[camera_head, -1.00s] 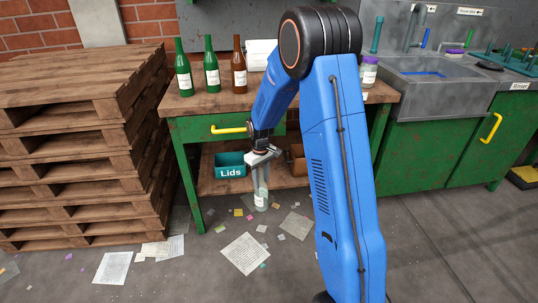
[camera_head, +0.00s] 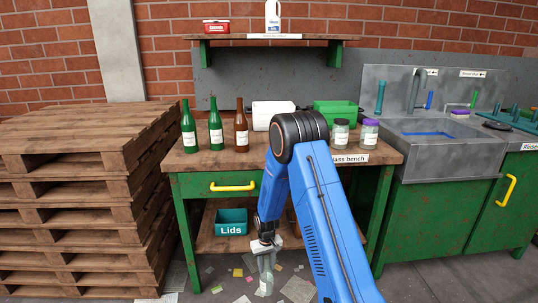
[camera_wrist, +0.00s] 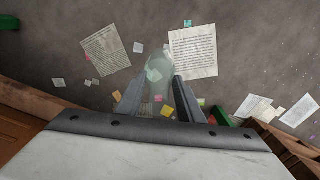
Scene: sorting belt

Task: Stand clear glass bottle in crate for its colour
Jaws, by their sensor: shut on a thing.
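My gripper (camera_head: 264,248) is shut on a clear glass bottle (camera_head: 265,277), which hangs roughly upright below it in front of the bench. In the wrist view the see-through bottle (camera_wrist: 157,68) lies between my two fingers (camera_wrist: 157,100), above the littered floor. On the bench top stand a white crate (camera_head: 273,113) at the back middle and a green crate (camera_head: 337,113) to its right. My arm hides part of the space in front of them. I cannot see into either crate.
Two green bottles (camera_head: 215,128) and a brown bottle (camera_head: 241,130) stand at the bench's left. A Lids bin (camera_head: 231,222) sits on the lower shelf. Pallets (camera_head: 80,180) are stacked left; a sink (camera_head: 440,140) is right.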

